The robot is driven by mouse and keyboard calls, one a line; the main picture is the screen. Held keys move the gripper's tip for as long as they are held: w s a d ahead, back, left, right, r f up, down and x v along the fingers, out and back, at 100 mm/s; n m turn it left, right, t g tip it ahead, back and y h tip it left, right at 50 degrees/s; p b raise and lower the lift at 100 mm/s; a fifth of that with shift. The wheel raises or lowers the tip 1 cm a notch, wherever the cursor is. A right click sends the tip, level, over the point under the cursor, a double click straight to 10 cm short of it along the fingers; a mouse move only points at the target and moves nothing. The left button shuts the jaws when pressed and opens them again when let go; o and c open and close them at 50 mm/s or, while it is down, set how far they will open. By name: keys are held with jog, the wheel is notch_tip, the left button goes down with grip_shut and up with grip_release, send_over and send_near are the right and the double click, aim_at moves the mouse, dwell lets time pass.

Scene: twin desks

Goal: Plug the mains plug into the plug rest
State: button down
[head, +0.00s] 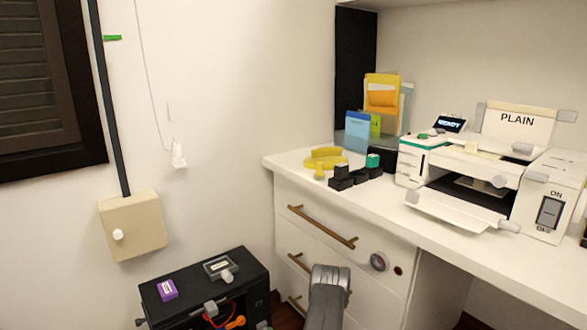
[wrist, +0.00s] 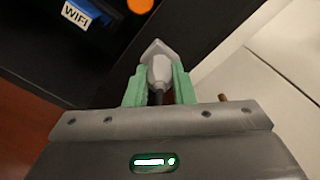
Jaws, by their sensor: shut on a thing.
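In the wrist view, the green fingers of my gripper (wrist: 159,88) are shut on a light grey mains plug (wrist: 157,62). The plug's wide head points away from me, and a dark cable leaves its near end between the fingers. In the head view my grey arm (head: 328,290) is in front of the drawers, right of the black cabinet; the fingers and held plug are hidden there. I cannot make out the plug rest for sure; a grey fitting (head: 218,267) with a pale knob on the cabinet top may be it.
The open-fronted black cabinet (head: 250,268) carries a purple box (head: 167,289) and has red and orange items inside. A WIFI label (wrist: 76,15) shows in the wrist view. The white desk (head: 400,222) with brass-handled drawers and a printer (head: 480,178) stands right.

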jog(key=shift+w+a, duration=0.1)
jog(key=shift+w, duration=0.05)
jog(key=c, duration=1.1)
grip_release()
jog(key=shift+c, duration=0.2)
jog(key=v, duration=0.8)
jog(key=x, duration=0.6)
jog(key=shift+w+a, duration=0.2)
jog(key=shift+w, duration=0.05)
